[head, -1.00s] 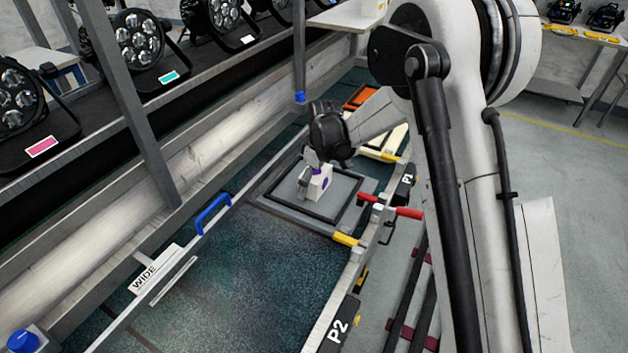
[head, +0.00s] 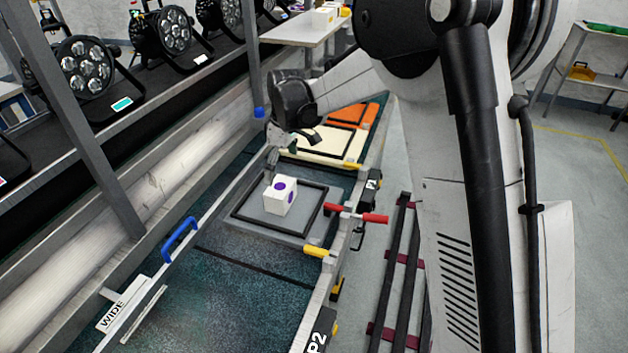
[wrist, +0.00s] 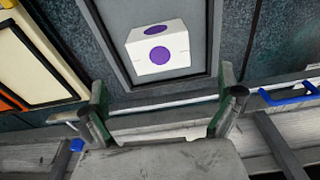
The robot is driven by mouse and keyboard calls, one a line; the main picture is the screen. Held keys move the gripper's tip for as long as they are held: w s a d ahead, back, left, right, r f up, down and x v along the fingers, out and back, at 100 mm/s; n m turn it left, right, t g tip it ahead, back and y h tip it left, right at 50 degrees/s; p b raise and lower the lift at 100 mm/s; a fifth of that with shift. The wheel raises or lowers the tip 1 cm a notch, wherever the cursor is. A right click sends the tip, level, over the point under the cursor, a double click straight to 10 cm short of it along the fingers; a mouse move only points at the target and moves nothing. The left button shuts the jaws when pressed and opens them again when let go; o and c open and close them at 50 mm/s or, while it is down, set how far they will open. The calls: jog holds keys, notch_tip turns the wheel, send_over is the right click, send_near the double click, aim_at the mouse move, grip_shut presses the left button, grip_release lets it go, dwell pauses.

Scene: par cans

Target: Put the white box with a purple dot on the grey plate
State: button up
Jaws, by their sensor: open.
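The white box with purple dots (head: 280,196) sits on the grey plate (head: 262,214), inside its raised black frame. One dot shows on its top and one on a side. The wrist view also shows the box (wrist: 158,47) on the grey plate (wrist: 197,18), upright and clear of the fingers. My gripper (head: 290,150) is just beyond the box in the head view, tilted. In the wrist view my gripper (wrist: 160,108) is open and empty, its two green-and-black fingers spread wide, with the box beyond them and not touching.
A cream plate (head: 318,148) and an orange plate (head: 352,116) lie farther along the bench. A red-handled clamp (head: 357,214) is at the right edge. A blue handle (head: 180,240) and a WIDE sign (head: 125,303) are at left. Par cans (head: 85,68) stand on the shelf.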

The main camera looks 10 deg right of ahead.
jog(key=s+d+r+m+t, duration=0.3)
jog(key=s+d+r+m, duration=0.3)
jog(key=s+d+r, duration=0.85)
jog(key=s+d+m+t, duration=0.1)
jog(key=s+d+m, duration=0.2)
jog(key=s, duration=0.7)
jog(key=s+d+f+m+t+h, duration=0.1)
jog(key=s+d+m+t, duration=0.1)
jog(key=s, duration=0.7)
jog(key=shift+s+d+f+m, duration=0.25)
jog(key=shift+s+d+m, duration=0.15)
jog(key=shift+d+m, duration=0.35)
jog(key=shift+d, duration=0.1)
